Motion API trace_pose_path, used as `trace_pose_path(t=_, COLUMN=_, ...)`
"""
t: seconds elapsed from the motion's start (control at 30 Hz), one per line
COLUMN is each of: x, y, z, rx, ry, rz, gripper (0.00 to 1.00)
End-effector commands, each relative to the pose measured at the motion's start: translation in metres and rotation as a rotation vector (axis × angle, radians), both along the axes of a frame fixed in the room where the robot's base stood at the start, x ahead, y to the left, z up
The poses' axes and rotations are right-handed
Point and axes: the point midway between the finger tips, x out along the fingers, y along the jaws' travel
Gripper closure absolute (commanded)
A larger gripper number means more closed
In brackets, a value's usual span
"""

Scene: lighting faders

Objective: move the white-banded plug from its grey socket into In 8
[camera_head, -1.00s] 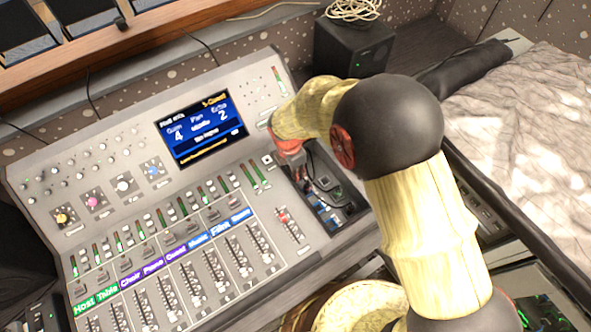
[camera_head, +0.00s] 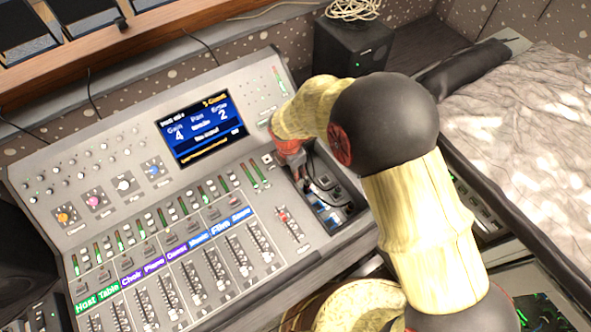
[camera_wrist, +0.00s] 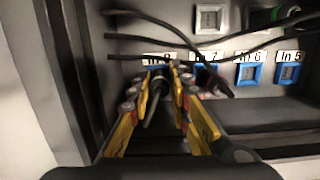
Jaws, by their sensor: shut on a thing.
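My gripper (camera_wrist: 162,84) is shut on a dark plug (camera_wrist: 157,92), thought to be the white-banded one, though its band is hard to make out. The fingers point at the panel just below the In 8 label (camera_wrist: 158,59) and hide the In 8 socket, so I cannot tell whether the plug is in it. A grey socket (camera_wrist: 209,18) is empty in the upper part of the wrist view. In the head view my gripper (camera_head: 303,178) reaches into the recess at the right of the mixing desk, its tips small and partly hidden.
In 7 (camera_wrist: 207,72), beside my right finger, is partly covered by a dark cable. Blue In 6 (camera_wrist: 249,74) and In 5 (camera_wrist: 287,73) are to the right. Dark cables (camera_wrist: 150,42) cross the panel above the labels. A grey wall (camera_wrist: 65,85) stands close on the left.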

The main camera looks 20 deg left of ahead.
Motion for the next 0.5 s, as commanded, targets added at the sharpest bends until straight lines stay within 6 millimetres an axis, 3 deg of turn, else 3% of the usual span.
trace_pose_path(t=0.47, x=-0.0015, y=-0.0012, z=-0.0051, rx=-0.002, ry=0.003, rz=0.001, gripper=1.0)
trace_pose_path(t=0.5, x=-0.0017, y=-0.0012, z=-0.0052, rx=-0.002, ry=0.003, rz=0.001, gripper=0.79)
